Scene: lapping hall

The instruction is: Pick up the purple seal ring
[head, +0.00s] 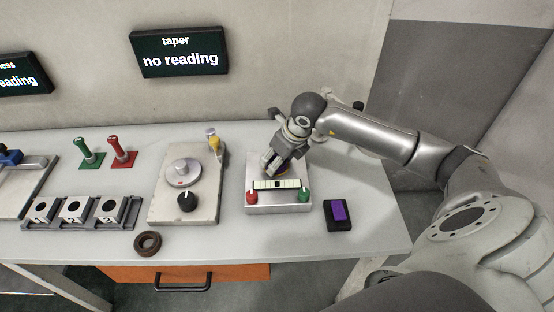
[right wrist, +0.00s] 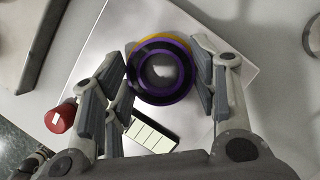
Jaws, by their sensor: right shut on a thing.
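The purple seal ring (right wrist: 162,97) is between the fingers of my right gripper (right wrist: 162,82) in the right wrist view. The fingers close on it from both sides. An orange-yellow rim (right wrist: 152,43) shows just behind the ring. In the head view my right gripper (head: 272,164) reaches down over the pale metal block (head: 280,208) on the bench, and its fingers hide most of the ring. I cannot tell whether the ring is lifted off the block. My left gripper is not in view.
The block carries a red knob (head: 251,197), a green knob (head: 305,195) and a striped scale (head: 277,184). A black box with a purple face (head: 338,212) lies to its right. A brown ring (head: 147,243) and a plate with a dial (head: 186,201) are to the left.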

